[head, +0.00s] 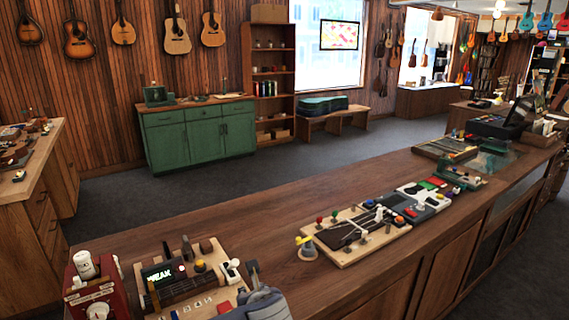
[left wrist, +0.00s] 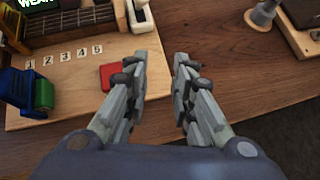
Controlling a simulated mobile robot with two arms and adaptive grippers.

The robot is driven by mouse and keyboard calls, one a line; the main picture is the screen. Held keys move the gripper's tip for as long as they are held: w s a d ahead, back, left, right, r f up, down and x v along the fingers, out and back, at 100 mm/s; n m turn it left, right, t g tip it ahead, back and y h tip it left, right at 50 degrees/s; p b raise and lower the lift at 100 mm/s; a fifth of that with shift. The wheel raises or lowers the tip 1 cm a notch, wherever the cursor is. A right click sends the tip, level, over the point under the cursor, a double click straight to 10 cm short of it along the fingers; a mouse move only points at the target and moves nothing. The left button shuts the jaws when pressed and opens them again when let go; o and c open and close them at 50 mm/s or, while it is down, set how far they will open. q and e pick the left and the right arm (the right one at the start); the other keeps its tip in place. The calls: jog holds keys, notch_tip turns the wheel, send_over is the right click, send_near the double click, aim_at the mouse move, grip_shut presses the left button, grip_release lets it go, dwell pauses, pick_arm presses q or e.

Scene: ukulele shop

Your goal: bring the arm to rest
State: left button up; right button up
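My left gripper (head: 253,275) is at the bottom edge of the head view, by the right edge of a wooden board on the long counter. In the left wrist view its two grey fingers (left wrist: 160,75) point away from me with a gap between them. Nothing is between the fingers; wood of the counter shows through the gap. How high the fingers are above the counter is hard to tell. My right gripper is in neither view.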

pick_arm(q)
jog(key=s+d+f+n+g+h, duration=0.1)
jog(key=s+f+n+g+h, duration=0.1)
jog(key=s+f+n, duration=0.35)
jog(key=s+d+f+n+g+h, duration=0.2)
jog(key=s+f+n, duration=0.1)
jog(key=s+n, duration=0.5)
jog(key=s+a+f+n+g, duration=0.1)
jog(key=s+a+f+n, duration=0.1)
jog(key=s+a+n, duration=0.7)
jog(key=s+a+f+n+g, duration=0.1)
jog(key=s+a+f+n, duration=0.3)
jog(key=s+n, duration=0.55)
jog(key=s+a+f+m+g+b, duration=0.1)
jog(key=s+f+b, duration=0.1)
jog(key=f, duration=1.3)
jog(key=s+a+f+m+g+b, duration=0.1)
jog(key=s+f, duration=0.1)
jog(key=f, duration=1.3)
jog(key=s+a+f+b, duration=0.2)
jog(key=s+f, duration=1.4)
jog(key=shift+a+f+g+y, duration=0.25)
jog(key=shift+a+g+y, duration=0.1)
jog(key=shift+g+y, duration=0.05)
